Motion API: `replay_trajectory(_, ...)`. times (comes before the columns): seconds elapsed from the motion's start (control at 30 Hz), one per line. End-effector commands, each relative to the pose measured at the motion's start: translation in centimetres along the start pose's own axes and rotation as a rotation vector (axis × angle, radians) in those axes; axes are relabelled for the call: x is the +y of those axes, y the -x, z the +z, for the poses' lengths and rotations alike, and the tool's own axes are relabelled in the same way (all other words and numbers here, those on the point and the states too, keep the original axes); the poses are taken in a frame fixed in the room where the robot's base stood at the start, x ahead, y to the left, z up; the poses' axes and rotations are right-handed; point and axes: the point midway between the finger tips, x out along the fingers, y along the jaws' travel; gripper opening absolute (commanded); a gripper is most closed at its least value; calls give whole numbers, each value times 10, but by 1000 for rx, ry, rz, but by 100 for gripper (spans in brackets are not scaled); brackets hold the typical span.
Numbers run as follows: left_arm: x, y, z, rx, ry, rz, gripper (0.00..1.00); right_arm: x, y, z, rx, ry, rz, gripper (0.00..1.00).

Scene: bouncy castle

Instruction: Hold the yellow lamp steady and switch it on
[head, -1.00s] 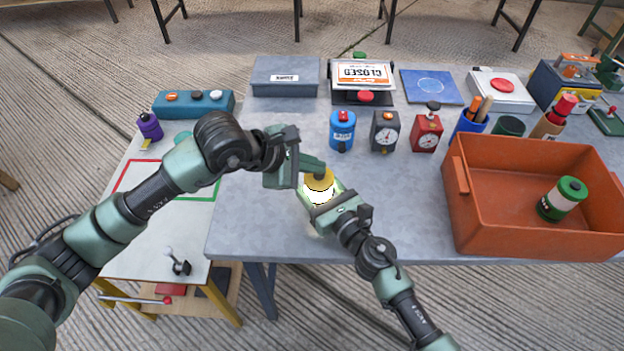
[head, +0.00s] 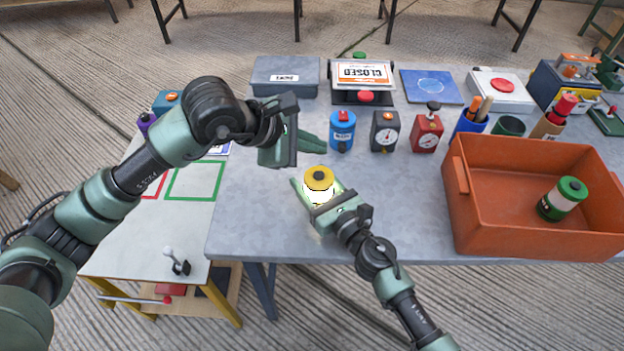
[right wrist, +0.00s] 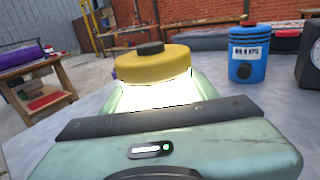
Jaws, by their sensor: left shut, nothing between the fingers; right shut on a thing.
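The yellow lamp (head: 319,179) stands upright near the front of the grey table, with a yellow top and a dark button on it. Its body below the cap glows bright white. My right gripper (head: 322,192) is shut around the lamp's body from the front right. In the right wrist view the lamp's yellow cap (right wrist: 152,64) rises above the gripper, with the glow under it. My left gripper (head: 322,145) is shut and empty, raised behind the lamp and apart from it.
A blue canister (head: 342,131), a dark dial timer (head: 385,132) and a red dial timer (head: 427,132) stand behind. An orange crate (head: 465,225) holding a green-capped bottle (head: 562,198) is at the right. The front left of the grey table is clear.

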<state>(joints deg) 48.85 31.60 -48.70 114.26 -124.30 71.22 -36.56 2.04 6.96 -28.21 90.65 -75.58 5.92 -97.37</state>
Motion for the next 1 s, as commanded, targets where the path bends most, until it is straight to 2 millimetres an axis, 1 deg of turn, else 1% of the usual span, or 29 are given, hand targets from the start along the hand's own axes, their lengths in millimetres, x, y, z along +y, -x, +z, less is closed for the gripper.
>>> replay_trajectory(0.13, 4, 6, 5, -1, -1, 1, 0, 0, 0, 0, -1, 0, 0, 0)
replay_trajectory(0.37, 4, 6, 5, -1, 0, -1, 0, 0, 0, 0, 0, 0, 0, 0)
replay_trajectory(0.4, 4, 6, 5, -1, 0, 0, 0, 0, 0, 0, 0, 0, 0, 67)
replay_trajectory(0.47, 4, 6, 5, -1, 0, 0, 0, 0, 0, 0, 0, 0, 0, 84)
replay_trajectory(0.83, 4, 6, 5, -1, 0, 0, 0, 0, 2, 0, 0, 0, 0, 84)
replay_trajectory(0.93, 4, 6, 5, -1, 0, 0, 0, 0, 12, -1, 2, -1, -1, 84)
replay_trajectory(1.0, 4, 6, 5, -1, 0, 0, 0, 0, 24, -2, 3, -1, -1, 84)
